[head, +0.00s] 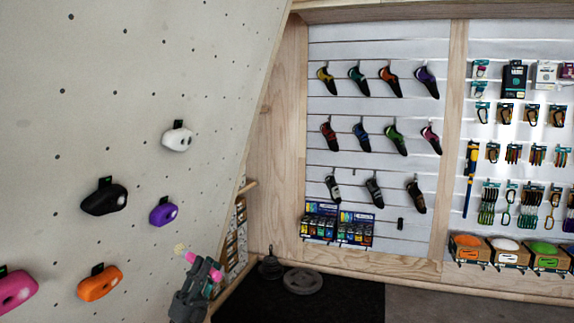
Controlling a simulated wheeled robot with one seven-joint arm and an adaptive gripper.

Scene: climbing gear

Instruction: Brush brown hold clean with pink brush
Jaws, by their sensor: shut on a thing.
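My gripper (203,268) is at the lower middle of the head view, shut on a pink brush (190,257). The brush's pale bristle end (180,249) points up and left, toward the climbing wall. Pink also shows on the other side of the fingers. I cannot tell whether the bristles touch the wall. No clearly brown hold is in view. The nearest in colour is an orange hold (99,284) at the lower left, apart from the brush. A purple hold (163,211) is above and left of the brush.
The leaning grey wall (60,140) also bears a black hold (104,200), a white hold (178,138) and a pink hold (15,290). Weights (303,281) lie on a dark mat (345,297). Racks of shoes and gear stand behind at right.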

